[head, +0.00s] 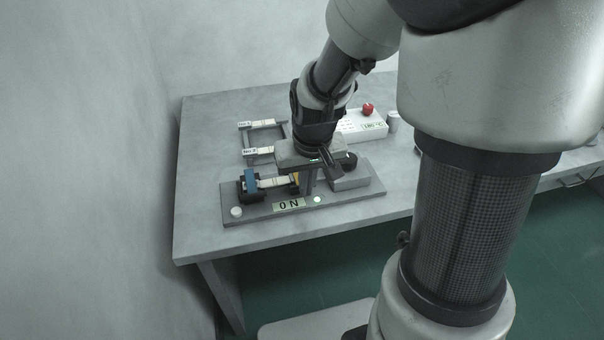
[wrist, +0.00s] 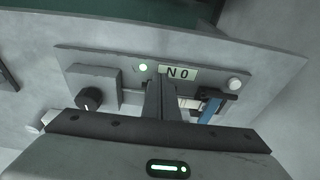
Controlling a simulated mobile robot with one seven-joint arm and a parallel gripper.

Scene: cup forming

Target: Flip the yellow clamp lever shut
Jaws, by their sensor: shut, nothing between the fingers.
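The forming fixture, a grey base plate (head: 340,208) with an ON label, lies on the table; it also shows in the wrist view (wrist: 110,57). A small yellow-orange piece (head: 296,177), likely the yellow clamp lever, shows just left of my gripper's fingers in the head view. Most of it is hidden, so I cannot tell its angle or whether the fingers touch it. My gripper (head: 309,192) is shut and empty, pointing down over the middle of the fixture. In the wrist view its fingers (wrist: 160,82) cover the spot beside the label.
A blue lever (head: 250,180) on a black block stands at the fixture's left. A grey block with a black knob (wrist: 88,97) is at its other end. Behind stands a white box with a red button (head: 367,108).

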